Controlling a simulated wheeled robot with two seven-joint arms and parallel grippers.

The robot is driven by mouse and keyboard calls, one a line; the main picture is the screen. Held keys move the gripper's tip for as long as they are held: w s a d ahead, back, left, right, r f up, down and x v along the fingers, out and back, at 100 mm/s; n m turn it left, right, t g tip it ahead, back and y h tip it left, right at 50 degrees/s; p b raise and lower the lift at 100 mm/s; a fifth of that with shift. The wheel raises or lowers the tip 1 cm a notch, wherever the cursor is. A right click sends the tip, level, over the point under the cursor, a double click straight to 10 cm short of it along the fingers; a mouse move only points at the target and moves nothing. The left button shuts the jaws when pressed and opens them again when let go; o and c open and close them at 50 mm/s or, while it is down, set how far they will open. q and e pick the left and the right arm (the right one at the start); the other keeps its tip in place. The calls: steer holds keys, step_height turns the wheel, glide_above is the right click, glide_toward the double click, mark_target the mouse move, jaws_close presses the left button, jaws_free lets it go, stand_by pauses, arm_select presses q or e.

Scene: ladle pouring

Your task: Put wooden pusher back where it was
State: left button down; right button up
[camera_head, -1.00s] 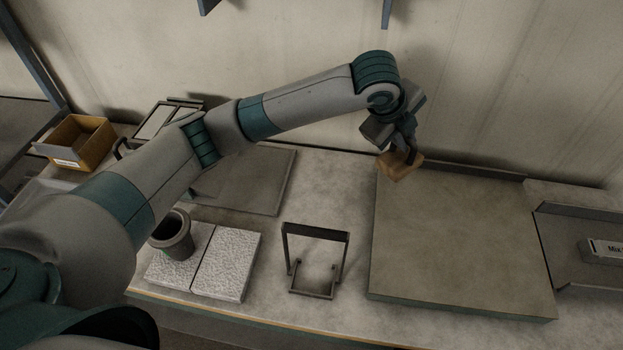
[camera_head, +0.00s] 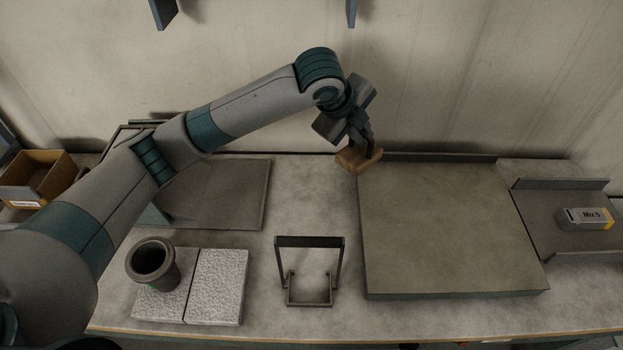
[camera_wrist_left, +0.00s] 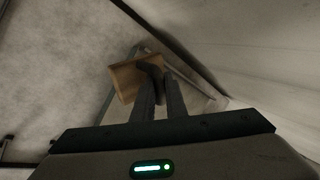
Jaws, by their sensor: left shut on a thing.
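The wooden pusher (camera_head: 350,160) is a small tan wooden block at the back left corner of the large raised grey slab (camera_head: 450,230). My left gripper (camera_head: 366,146) is shut on it from above. In the left wrist view the pusher (camera_wrist_left: 122,82) sits between and beyond the dark fingers (camera_wrist_left: 158,88), tilted in the picture. I cannot tell whether its underside touches the slab or the table. My right gripper is not in view.
A dark metal frame stand (camera_head: 310,243) stands front centre. A dark cup (camera_head: 152,262) stands on white textured tiles (camera_head: 217,287) at front left. A flat grey plate (camera_head: 235,195) lies behind. A cardboard bin (camera_head: 35,177) is far left.

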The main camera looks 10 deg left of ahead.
arm_select(q)
steer(key=s+a+f+p, duration=0.3)
steer(key=a+f, duration=0.3)
steer(key=a, duration=0.4)
steer(key=shift+s+a+f+p, duration=0.15)
steer(key=shift+a+f+p, duration=0.15)
steer(key=shift+p, duration=0.1)
steer(key=shift+f+p, duration=0.8)
steer(key=shift+f, duration=1.2)
steer(key=shift+f, duration=0.1)
steer(key=c, duration=1.8)
jaws_free()
steer(key=shift+o, duration=0.2)
